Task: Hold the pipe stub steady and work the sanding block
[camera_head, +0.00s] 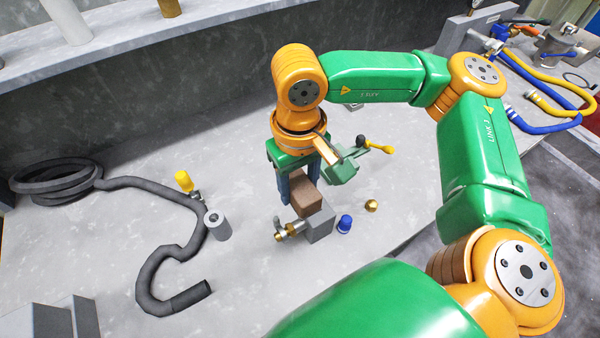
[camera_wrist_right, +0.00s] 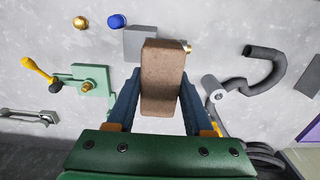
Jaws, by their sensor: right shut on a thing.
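The brown sanding block (camera_head: 307,191) is between the fingers of my right gripper (camera_head: 299,188). The wrist view shows the block (camera_wrist_right: 162,78) upright between both blue fingers, its far end close to a grey block (camera_wrist_right: 139,44). A grey hollow cylinder, which looks like the pipe stub (camera_head: 217,226), stands on the worktop to the left in the head view, apart from the gripper. It also shows in the right wrist view (camera_wrist_right: 212,87), right of the fingers. No gripper holds it. My left gripper is not in view.
The grey block (camera_head: 320,226) and a brass fitting (camera_head: 288,231) sit just below the gripper. A blue cap (camera_head: 345,223), brass ball (camera_head: 371,205) and green clamp (camera_head: 343,169) are close by. A black hose (camera_head: 152,270) curls at left. The worktop's front middle is clear.

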